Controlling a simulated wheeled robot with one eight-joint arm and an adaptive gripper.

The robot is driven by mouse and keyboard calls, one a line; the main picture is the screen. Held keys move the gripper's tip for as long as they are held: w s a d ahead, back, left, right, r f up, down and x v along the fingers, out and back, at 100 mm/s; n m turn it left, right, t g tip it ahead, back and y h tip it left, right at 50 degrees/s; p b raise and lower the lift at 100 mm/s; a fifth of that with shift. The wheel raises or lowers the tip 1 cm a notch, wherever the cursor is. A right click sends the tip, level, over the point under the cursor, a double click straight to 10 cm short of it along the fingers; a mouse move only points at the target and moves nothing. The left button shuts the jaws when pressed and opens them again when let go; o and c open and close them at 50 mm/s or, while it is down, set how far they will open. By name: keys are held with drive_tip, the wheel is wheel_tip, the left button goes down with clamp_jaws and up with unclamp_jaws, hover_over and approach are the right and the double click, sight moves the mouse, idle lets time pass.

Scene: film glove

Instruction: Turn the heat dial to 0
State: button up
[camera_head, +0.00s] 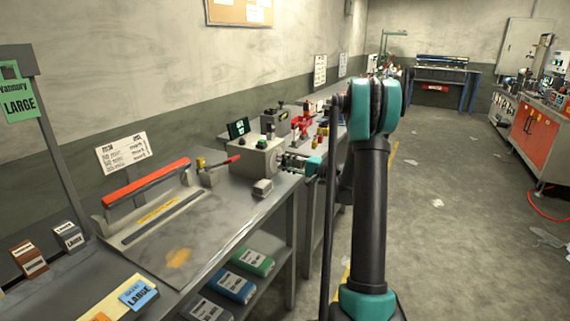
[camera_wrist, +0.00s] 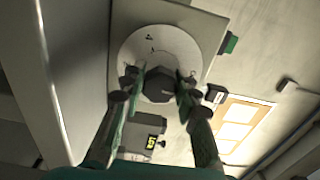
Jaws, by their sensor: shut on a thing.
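The heat dial is a dark faceted knob (camera_wrist: 159,84) on a pale round plate (camera_wrist: 160,42) in the wrist view. A small black triangle mark shows on the plate; no numbers are readable. The plate sits on the face of a grey control box (camera_head: 257,157), which stands on the bench in the head view. My gripper (camera_wrist: 160,86) has one finger on each side of the knob and is shut on it. In the head view my gripper (camera_head: 291,161) reaches the box's right side, and the dial is hidden there.
A small display with yellow-green digits (camera_wrist: 153,142) and a green button (camera_wrist: 229,43) show in the wrist view. A red-handled sealer (camera_head: 147,181) lies left of the box. A small grey block (camera_head: 262,188) sits in front of it. Floor to the right is mostly open.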

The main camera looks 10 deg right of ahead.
idle(0.3)
drive_tip(key=o, duration=1.2)
drive_tip(key=shift+d, duration=0.1)
drive_tip(key=v, duration=1.2)
